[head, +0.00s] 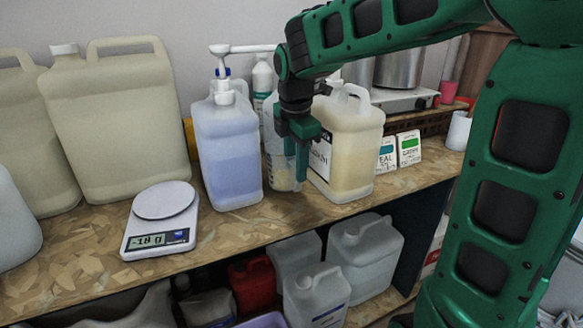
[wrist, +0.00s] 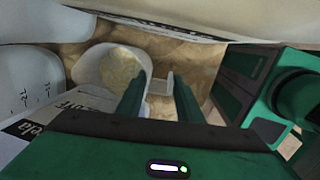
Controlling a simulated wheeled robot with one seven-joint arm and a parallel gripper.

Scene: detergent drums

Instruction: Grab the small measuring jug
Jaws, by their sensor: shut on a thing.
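The small measuring jug (head: 281,176) is pale and translucent and stands on the wood-chip shelf between the blue pump container and the yellowish drum, partly hidden behind my gripper. In the wrist view the jug (wrist: 96,65) shows its open round mouth, with its white handle (wrist: 163,84) toward the right. My gripper (head: 301,172) points down at the jug's right side. In the wrist view my gripper's fingers (wrist: 158,92) stand one on each side of the handle, shut on it. The jug looks upright; its base is partly hidden.
The blue pump container (head: 228,150) is close on the left, and the yellowish drum (head: 350,150) is close on the right. A scale (head: 160,218) reading -18 g sits at the shelf's front left. Large beige drums (head: 115,125) stand behind it. Bare shelf (head: 270,218) lies in front.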

